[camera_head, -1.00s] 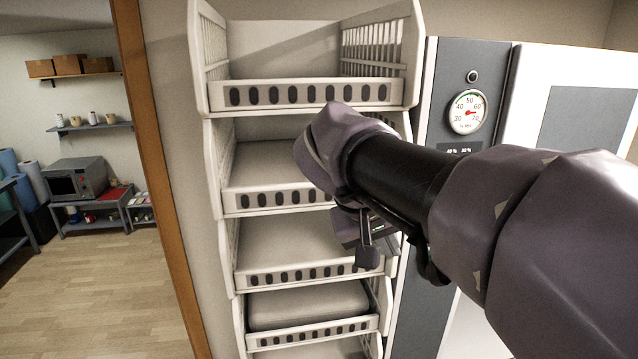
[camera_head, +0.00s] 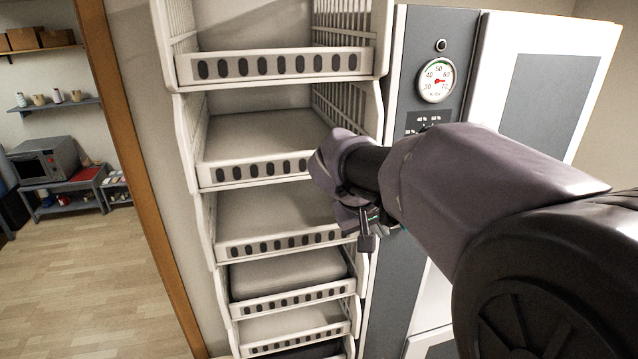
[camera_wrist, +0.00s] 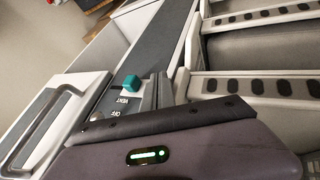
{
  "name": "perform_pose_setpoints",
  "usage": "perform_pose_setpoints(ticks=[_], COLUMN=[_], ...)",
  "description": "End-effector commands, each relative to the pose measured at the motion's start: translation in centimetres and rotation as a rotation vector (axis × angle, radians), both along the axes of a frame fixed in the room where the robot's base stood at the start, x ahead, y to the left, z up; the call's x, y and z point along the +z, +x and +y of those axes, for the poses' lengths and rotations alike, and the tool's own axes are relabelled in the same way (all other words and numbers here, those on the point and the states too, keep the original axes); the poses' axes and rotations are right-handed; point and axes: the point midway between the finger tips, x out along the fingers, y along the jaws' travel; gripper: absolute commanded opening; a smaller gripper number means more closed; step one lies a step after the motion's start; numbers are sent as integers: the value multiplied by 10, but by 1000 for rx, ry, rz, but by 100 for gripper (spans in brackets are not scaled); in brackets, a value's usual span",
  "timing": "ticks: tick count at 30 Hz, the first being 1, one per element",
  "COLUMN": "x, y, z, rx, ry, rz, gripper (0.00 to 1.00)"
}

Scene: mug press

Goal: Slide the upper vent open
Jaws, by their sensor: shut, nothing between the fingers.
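A small teal slider knob (camera_wrist: 131,83) stands on a dark panel of the cabinet in the wrist view, beside white lettering that reads VENT and OFF. In the wrist view my gripper's dark body (camera_wrist: 165,122) fills the lower middle, just below the lettering.
A tall white rack of trays (camera_head: 275,68) stands directly left of the cabinet. The grey and white cabinet (camera_head: 403,105) carries a round gauge (camera_head: 437,81). A door handle (camera_wrist: 38,128) shows at left in the wrist view. Open wooden floor (camera_head: 110,270) lies far left.

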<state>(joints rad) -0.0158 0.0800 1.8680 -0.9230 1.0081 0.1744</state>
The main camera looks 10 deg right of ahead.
Motion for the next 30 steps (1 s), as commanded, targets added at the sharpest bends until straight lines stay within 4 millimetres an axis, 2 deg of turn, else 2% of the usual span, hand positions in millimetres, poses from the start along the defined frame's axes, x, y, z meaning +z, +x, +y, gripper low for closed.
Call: perform_pose_setpoints(ticks=[3, 6, 19, 25, 30], x=[6, 5, 3, 3, 3], y=[0, 1, 1, 2, 2], z=[-19, -27, -34, -65, -74], rx=[-4, -1, -1, -4, -1], ry=[0, 0, 0, 0, -2], rz=[-3, -3, -3, -3, -4], gripper=[0, 0, 0, 0, 0])
